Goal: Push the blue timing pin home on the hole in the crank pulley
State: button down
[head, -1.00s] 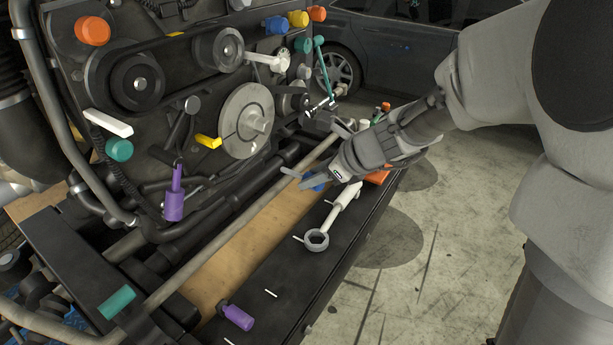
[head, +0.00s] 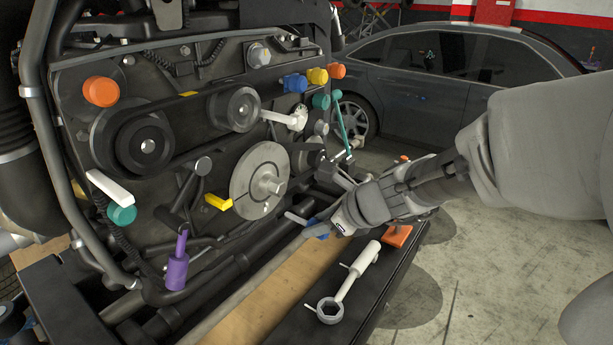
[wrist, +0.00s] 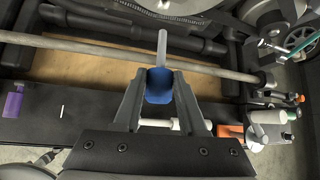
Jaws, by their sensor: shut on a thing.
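My gripper (head: 325,226) is shut on the blue timing pin (head: 316,230). In the wrist view the pin's blue head (wrist: 159,86) sits between the fingertips, and its grey shank (wrist: 161,48) sticks out ahead of them. In the head view the shank points left, toward the engine. The crank pulley (head: 249,184) is a grey disc with a raised hub on the engine front, up and left of the pin. The pin is apart from it. I cannot make out the hole clearly.
A long rod (wrist: 90,53) runs across beneath the pin. A white ring wrench (head: 345,290) and an orange block (head: 397,236) lie on the dark ledge. A yellow part (head: 218,202) and a purple handle (head: 177,270) are on the engine, left of the pulley.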

aim_at(288, 213)
jog(key=shift+w+a+p, duration=0.2)
jog(key=shift+w+a, duration=0.75)
jog(key=shift+a, duration=0.2)
jog(key=shift+w+a+p, duration=0.2)
jog(key=shift+w+a, duration=0.7)
jog(key=shift+a, duration=0.25)
jog(key=shift+w+a+p, duration=0.3)
jog(key=shift+w+a, duration=0.4)
jog(key=shift+a, duration=0.2)
jog(key=shift+w+a+p, duration=0.3)
jog(key=shift+w+a, duration=0.4)
jog(key=shift+a, duration=0.2)
jog(key=shift+s+d, duration=0.1)
jog(key=shift+d, duration=0.05)
dwell(0.3)
jog(key=shift+s+d+b, duration=0.5)
jog(key=shift+s+d, duration=0.6)
jog(key=shift+d, duration=0.3)
jog(key=shift+w+a+p, duration=0.35)
jog(key=shift+w+a, duration=0.45)
jog(key=shift+a, duration=0.3)
dwell(1.0)
